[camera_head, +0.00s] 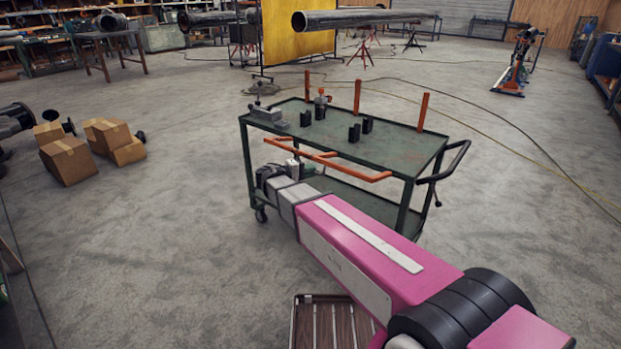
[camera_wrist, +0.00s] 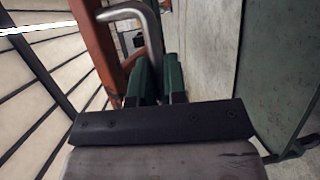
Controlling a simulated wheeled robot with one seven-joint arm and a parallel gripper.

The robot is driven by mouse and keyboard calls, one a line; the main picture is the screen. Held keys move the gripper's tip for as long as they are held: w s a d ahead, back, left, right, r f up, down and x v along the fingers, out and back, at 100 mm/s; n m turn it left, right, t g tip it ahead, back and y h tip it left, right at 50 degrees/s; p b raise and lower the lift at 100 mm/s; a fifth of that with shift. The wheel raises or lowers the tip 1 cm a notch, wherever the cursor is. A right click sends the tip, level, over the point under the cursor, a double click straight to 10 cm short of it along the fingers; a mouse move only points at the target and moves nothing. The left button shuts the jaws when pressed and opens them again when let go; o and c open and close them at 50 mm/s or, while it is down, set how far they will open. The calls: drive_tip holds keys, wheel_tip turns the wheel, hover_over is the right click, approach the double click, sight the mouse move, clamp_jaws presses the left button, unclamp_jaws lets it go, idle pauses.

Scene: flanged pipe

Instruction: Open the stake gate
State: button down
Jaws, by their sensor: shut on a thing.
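The stake gate (camera_head: 330,160) is a long orange bar along the near side of the green cart (camera_head: 375,148). In the wrist view, part of its orange frame (camera_wrist: 96,42) rises on the left. A grey bent rod (camera_wrist: 152,32) curves over beside it and runs down between my gripper's green fingers. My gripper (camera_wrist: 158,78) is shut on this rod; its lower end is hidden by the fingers. In the head view, my gripper (camera_head: 306,168) is at the left part of the bar, partly hidden by my wrist.
Orange stakes (camera_head: 423,111) stand along the cart's far edge. Black blocks (camera_head: 354,133) and a grey vise (camera_head: 268,115) sit on its top. A black push handle (camera_head: 452,162) is at the right. Cardboard boxes (camera_head: 68,161) lie on the left floor. Open floor surrounds the cart.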

drive_tip(key=shift+w+d+r, duration=0.1)
drive_tip(key=shift+r, duration=1.2)
drive_tip(key=c, duration=1.2)
unclamp_jaws()
drive_tip(key=v, duration=1)
drive_tip(key=shift+s+a+r, duration=0.15)
drive_tip(key=shift+s+a, duration=0.05)
drive_tip(key=shift+a, duration=0.15)
